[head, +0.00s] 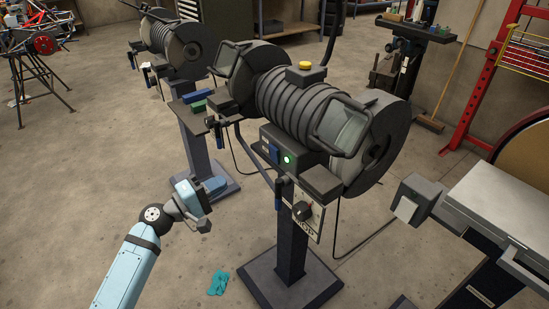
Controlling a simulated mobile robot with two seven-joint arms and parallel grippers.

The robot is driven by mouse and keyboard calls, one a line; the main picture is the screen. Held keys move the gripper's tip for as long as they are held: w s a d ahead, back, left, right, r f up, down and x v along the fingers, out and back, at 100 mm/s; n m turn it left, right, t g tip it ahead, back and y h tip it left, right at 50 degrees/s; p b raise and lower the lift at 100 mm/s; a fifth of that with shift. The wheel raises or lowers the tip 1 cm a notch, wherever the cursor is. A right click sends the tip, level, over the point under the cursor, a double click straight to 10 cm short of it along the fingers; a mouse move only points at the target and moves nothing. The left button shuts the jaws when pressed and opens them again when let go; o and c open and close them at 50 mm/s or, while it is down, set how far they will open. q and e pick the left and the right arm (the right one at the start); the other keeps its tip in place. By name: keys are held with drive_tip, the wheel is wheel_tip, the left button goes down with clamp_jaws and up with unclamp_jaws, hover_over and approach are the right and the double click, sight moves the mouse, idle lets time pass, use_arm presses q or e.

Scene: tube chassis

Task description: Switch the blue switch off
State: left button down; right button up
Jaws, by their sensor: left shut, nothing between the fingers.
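The blue switch (273,154) is on the front of the dark control box (282,147) of the nearest pedestal grinder (295,100). A round green light (287,160) glows just right of the switch. Which way the switch is set is too small to tell. My left gripper (206,192) is shut and empty. It is in front of the grinder, to the left of and below the switch, apart from it. My right gripper is not in view.
A second grinder (176,45) stands behind left. Teal gloves (218,283) lie on the floor. The left floor is mostly clear.

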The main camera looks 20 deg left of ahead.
sight(272, 150)
use_arm(q)
drive_tip(key=shift+w+a+r, duration=0.1)
drive_tip(key=shift+w+r, duration=0.2)
drive_tip(key=shift+w, duration=0.1)
drive_tip(key=x, duration=1.3)
drive_tip(key=shift+w+d+r, duration=0.25)
drive_tip(key=shift+d, duration=0.05)
